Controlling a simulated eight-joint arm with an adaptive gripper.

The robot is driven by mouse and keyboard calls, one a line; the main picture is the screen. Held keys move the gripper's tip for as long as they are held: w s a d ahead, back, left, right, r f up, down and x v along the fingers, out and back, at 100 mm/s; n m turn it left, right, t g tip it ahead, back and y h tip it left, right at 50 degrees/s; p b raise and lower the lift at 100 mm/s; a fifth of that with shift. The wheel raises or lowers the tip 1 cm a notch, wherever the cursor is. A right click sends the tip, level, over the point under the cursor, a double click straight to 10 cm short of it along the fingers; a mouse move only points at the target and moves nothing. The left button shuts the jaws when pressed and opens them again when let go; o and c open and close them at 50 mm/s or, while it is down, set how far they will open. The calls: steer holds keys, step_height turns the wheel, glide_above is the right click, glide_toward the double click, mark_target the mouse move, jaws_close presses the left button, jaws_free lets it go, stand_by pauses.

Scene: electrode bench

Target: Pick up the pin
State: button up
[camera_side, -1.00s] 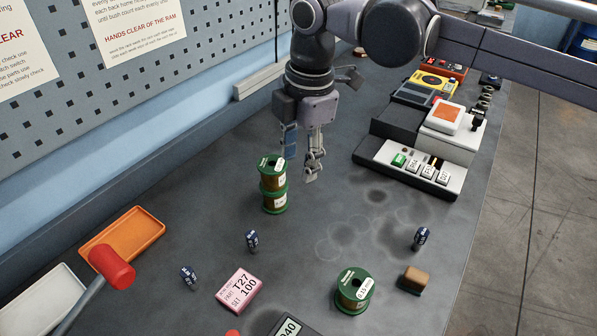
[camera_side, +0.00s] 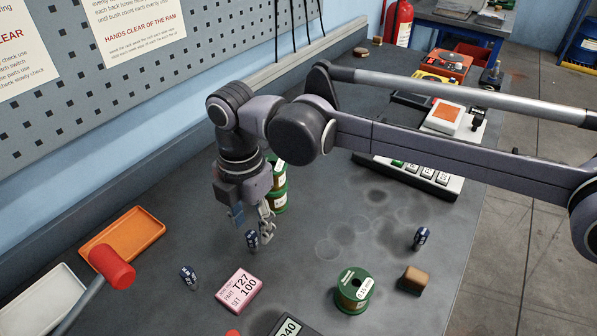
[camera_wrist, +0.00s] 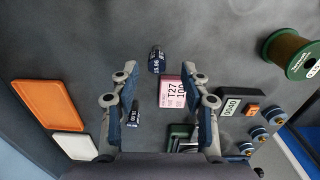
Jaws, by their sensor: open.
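Three small dark blue pins with white markings stand on the bench in the side view: one near the middle (camera_side: 252,241), one at lower left (camera_side: 188,277) and one at right (camera_side: 420,237). My gripper (camera_side: 253,225) is open just above the middle pin, close to it. In the wrist view a pin (camera_wrist: 157,60) shows between and slightly beyond the open fingers of my gripper (camera_wrist: 163,75). Another pin (camera_wrist: 132,114) shows beside the left finger. I cannot tell whether a finger touches any pin.
A pink card (camera_side: 239,289) lies in front, with a green spool (camera_side: 354,291) and brown block (camera_side: 413,280) to its right. Stacked green spools (camera_side: 279,192) stand behind my gripper, partly hidden. An orange tray (camera_side: 123,236) and a red-headed tool (camera_side: 112,266) are at left.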

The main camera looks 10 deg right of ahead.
mark_target(251, 234)
steer(key=shift+w+a+f, duration=0.1)
steer(key=shift+f, duration=1.25)
steer(key=shift+a+f, duration=0.1)
steer(key=shift+f, duration=1.2)
jaws_close()
